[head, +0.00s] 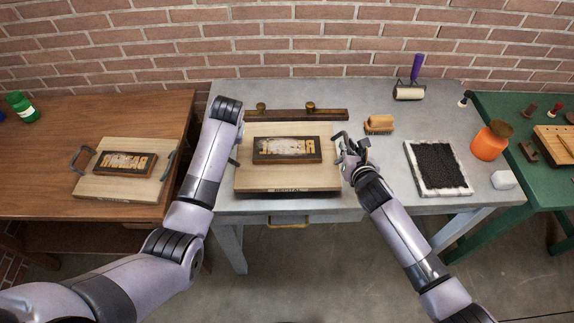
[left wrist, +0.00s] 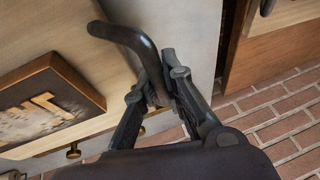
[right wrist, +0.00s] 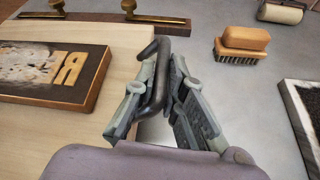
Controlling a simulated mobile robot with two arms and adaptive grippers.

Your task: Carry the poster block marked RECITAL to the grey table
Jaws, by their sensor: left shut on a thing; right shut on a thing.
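The poster block marked RECITAL (head: 245,178) is a pale wooden board with a dark-framed letter plate on top and its name on the front edge. It is level at the left part of the grey table (head: 385,210); I cannot tell whether it rests or hovers slightly. My left gripper (head: 236,156) is shut on its left dark handle, which shows in the left wrist view (left wrist: 128,38). My right gripper (head: 349,160) is shut on its right handle, seen in the right wrist view (right wrist: 150,82). My left forearm hides part of the left side.
A similar block (head: 90,185) lies on the brown table (head: 40,150) at left. Behind RECITAL is a dark rail (head: 330,115) with brass knobs. To the right are a brush (head: 379,124), a roller (head: 409,92), a black inking pad (head: 437,167) and an orange jar (head: 489,145).

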